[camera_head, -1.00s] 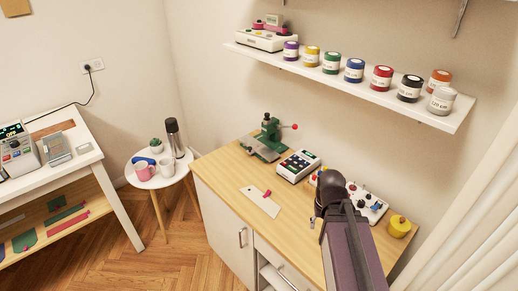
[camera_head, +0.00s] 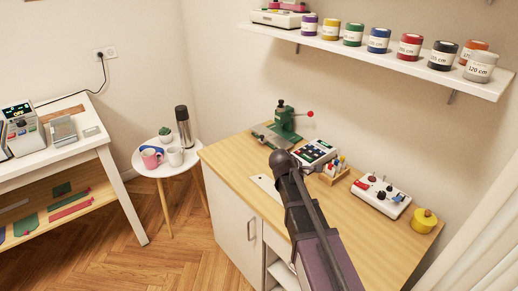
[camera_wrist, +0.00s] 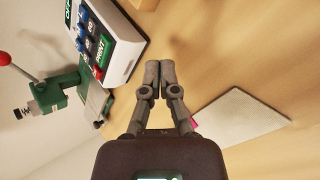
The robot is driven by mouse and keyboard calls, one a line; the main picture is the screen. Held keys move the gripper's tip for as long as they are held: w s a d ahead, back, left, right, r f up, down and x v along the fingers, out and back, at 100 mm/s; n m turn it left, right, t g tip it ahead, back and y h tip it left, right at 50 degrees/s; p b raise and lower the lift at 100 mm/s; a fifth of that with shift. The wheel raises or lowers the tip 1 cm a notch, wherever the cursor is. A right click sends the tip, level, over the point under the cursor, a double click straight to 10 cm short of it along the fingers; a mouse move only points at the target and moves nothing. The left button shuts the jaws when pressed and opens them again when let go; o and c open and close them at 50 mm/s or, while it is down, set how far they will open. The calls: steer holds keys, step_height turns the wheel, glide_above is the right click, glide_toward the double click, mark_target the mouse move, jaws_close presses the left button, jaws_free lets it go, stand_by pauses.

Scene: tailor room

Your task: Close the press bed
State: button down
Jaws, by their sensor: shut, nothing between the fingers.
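The green press (camera_head: 284,122) with a red-knobbed lever stands at the back left of the wooden cabinet top. Its bed (camera_head: 262,135), a flat grey and green part, reaches out to the left of the upright; I cannot tell how far out it is. In the wrist view the press (camera_wrist: 48,97) is at the left, with its green and grey bed (camera_wrist: 97,100) pointing toward the middle. My gripper (camera_wrist: 158,70) is shut and empty over the wooden top, to the right of the bed and apart from it.
A keypad device (camera_head: 315,152), with a PRINT key in the wrist view, stands close to the gripper. A white tag (camera_wrist: 240,116) lies nearby. A pen box (camera_head: 334,170), control box (camera_head: 381,195) and yellow weight (camera_head: 424,220) stand to the right. A shelf (camera_head: 400,62) hangs above.

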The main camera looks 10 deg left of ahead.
mark_target(270, 138)
steer(key=w+a+n+t+b, duration=0.1)
steer(key=w+a+n, duration=0.1)
steer(key=a, duration=0.1)
steer(key=w+a+f+n+t+b, duration=0.1)
steer(key=w+a+n+b, duration=0.1)
steer(key=w+a+n, duration=0.1)
steer(key=w+a+n+t+b, duration=0.1)
steer(key=w+a+n, duration=0.1)
steer(key=w+a, duration=0.1)
steer(key=shift+a+f+t, duration=0.15)
steer(key=shift+a+t, duration=0.2)
steer(key=shift+t, duration=0.05)
steer(key=w+a+n+t+b, duration=0.1)
steer(key=a+n, duration=0.2)
steer(key=a, duration=0.1)
steer(key=w+a+n+t+b, duration=0.1)
steer(key=w+a+n+b, duration=0.1)
steer(key=a+n, duration=0.1)
steer(key=w+a+n+t+y+b, duration=0.1)
steer(key=w+a+n+t, duration=0.1)
steer(key=a, duration=0.3)
steer(key=shift+a+r+n, duration=0.3)
steer(key=shift+a+n, duration=0.1)
steer(key=shift+n, duration=0.2)
steer(key=shift+a+r+n, duration=0.15)
steer(key=shift+a+n, duration=0.15)
steer(key=shift+a, duration=0.1)
steer(key=shift+d, duration=0.1)
